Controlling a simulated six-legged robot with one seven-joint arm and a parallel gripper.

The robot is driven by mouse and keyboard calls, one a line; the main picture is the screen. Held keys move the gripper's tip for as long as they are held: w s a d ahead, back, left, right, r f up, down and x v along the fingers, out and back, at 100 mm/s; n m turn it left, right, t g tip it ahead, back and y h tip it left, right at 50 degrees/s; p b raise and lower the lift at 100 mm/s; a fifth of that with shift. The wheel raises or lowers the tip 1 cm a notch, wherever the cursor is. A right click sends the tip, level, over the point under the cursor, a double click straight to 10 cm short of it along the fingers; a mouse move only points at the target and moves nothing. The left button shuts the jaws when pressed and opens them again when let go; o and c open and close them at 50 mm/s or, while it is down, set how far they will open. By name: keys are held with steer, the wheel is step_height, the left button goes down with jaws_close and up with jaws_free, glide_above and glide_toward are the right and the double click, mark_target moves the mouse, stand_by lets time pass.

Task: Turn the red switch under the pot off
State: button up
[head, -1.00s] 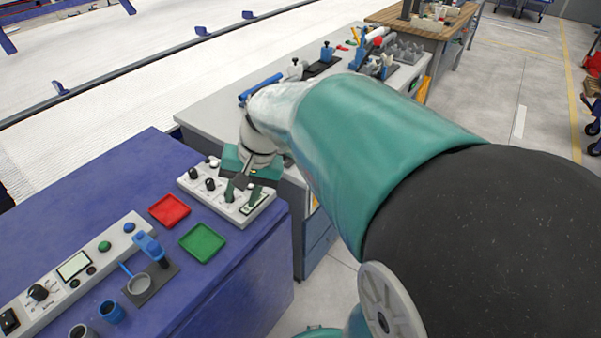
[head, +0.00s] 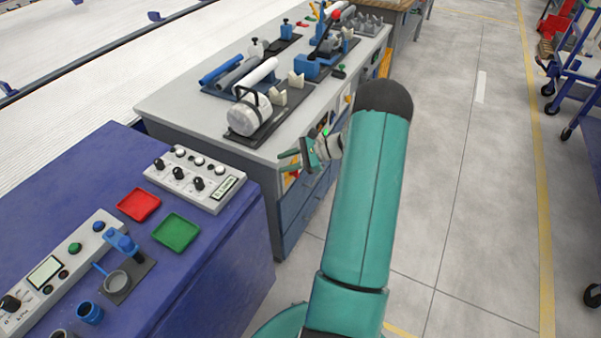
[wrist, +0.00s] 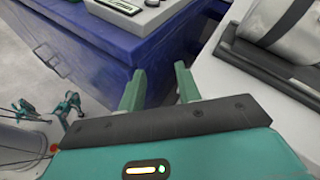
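No pot and no red switch can be made out for certain. A white and grey control box (head: 195,180) with black and white knobs and a small display sits at the right end of the blue bench. Its corner also shows at the top of the wrist view (wrist: 130,12). My gripper (head: 298,158) is in front of the grey bench's drawers, to the right of the control box and apart from it. In the wrist view, my gripper's two green fingers (wrist: 160,86) are spread with nothing between them.
The blue bench (head: 85,185) also carries a red tray (head: 138,204), a green tray (head: 176,232) and a long control panel (head: 55,268). A white cylinder (head: 248,114) lies in a black holder on the grey bench. Floor (head: 470,190) at right is open.

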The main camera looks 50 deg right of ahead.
steer(key=s+d+f+m+t+h, duration=0.2)
steer(key=s+d+f+m+t, duration=0.35)
steer(key=d+f, duration=0.35)
steer(key=m+t+h, duration=0.2)
steer(key=m+h, duration=0.1)
steer(key=m, duration=0.2)
glide_toward(295, 172)
steer(key=x, duration=0.8)
steer(key=shift+d, duration=0.3)
steer(key=shift+r+n, duration=0.15)
steer(key=shift+n, duration=0.1)
steer(key=shift+c, duration=0.2)
steer(key=c, duration=0.6)
